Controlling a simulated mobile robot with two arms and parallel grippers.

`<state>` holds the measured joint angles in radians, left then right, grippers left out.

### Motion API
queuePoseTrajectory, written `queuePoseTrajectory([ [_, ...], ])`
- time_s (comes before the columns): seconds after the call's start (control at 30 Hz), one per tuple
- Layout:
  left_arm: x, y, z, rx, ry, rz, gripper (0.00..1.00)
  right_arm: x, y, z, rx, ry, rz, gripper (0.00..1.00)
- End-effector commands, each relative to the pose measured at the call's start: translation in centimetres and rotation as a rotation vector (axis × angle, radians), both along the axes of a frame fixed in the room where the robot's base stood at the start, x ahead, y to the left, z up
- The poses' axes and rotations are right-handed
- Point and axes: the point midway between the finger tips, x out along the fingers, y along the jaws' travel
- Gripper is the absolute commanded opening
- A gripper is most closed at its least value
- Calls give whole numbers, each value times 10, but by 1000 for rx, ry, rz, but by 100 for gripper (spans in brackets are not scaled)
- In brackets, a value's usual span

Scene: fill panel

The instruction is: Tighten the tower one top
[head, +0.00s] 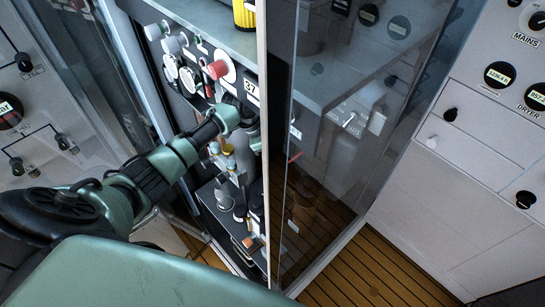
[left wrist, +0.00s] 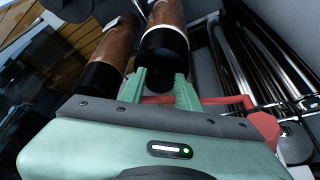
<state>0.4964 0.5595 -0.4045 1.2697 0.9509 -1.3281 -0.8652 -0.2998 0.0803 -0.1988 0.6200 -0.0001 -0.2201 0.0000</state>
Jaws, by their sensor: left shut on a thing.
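My left gripper (head: 229,117) reaches in from the left in the head view, into the open fill panel cabinet. Its fingers are small there and their grip is hard to see. In the left wrist view my left gripper (left wrist: 160,80) has its two green fingers closed on the black end of a brown-and-black tower (left wrist: 164,43). A second brown-and-black tower (left wrist: 110,45) stands beside it, to the left and apart from the fingers. I cannot tell from the pictures which tower is number one. My right gripper is not in view.
A red bar (left wrist: 225,100) runs close behind the fingers. Bright metal pipes (left wrist: 250,65) lie to the right. In the head view a glass door (head: 345,110) stands right of the arm.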

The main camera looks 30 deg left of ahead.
Motion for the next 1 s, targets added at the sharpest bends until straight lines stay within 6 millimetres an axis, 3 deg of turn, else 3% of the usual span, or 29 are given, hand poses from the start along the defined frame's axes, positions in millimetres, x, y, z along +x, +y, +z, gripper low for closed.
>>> queuePoseTrajectory([
  [0.67, -2, -4, -2, -5, 7, -64, 0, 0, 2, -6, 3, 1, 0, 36],
  [0.7, -2, -4, -2, -7, 8, -65, 40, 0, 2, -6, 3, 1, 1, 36],
  [0.77, -2, -4, -2, -6, 7, -64, 55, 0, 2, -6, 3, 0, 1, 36],
  [1.0, -1, -2, -1, -3, 3, -61, 55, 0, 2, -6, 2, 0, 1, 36],
])
